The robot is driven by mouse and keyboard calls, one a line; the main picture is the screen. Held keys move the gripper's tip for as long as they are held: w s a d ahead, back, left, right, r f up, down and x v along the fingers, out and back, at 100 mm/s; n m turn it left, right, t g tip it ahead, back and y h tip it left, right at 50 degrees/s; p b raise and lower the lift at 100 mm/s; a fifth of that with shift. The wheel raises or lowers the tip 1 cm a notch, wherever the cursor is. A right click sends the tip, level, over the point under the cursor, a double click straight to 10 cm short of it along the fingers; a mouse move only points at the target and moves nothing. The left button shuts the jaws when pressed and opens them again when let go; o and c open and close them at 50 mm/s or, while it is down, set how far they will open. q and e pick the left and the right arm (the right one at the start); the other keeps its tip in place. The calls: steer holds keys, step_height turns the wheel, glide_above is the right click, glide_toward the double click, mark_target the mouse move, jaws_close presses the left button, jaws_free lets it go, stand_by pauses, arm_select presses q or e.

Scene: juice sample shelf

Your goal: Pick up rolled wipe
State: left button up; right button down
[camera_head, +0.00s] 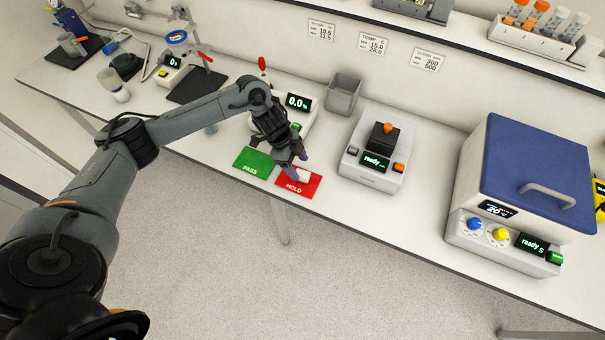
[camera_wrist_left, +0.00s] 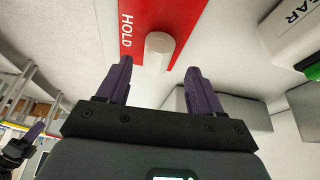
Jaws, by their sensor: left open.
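The rolled wipe (camera_head: 303,175), a small white cylinder, lies on the red HOLD mat (camera_head: 314,188) near the bench's front edge. It also shows in the left wrist view (camera_wrist_left: 158,49). My left gripper (camera_head: 291,163) is open and empty just above the mat, beside the wipe in the head view. In the left wrist view its purple fingers (camera_wrist_left: 159,68) are apart, with the wipe just beyond the gap between their tips. A dark gripper part with a purple finger (camera_wrist_left: 33,134), likely my right gripper, shows at the lower left; its jaw opening is unclear.
The green PASS mat (camera_head: 253,162) lies left of the red mat. Behind the gripper stands a white device reading 0.0 (camera_head: 300,103). A grey bin (camera_head: 343,95) and a ready-display device (camera_head: 373,155) are to the right. The bench front edge is close.

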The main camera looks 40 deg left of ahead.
mark_target(303, 172)
arm_select(q)
steer(key=x, duration=0.4)
steer(key=shift+d, duration=0.25)
steer(key=shift+c, duration=0.2)
steer(key=c, duration=1)
steer(key=shift+r, duration=0.1)
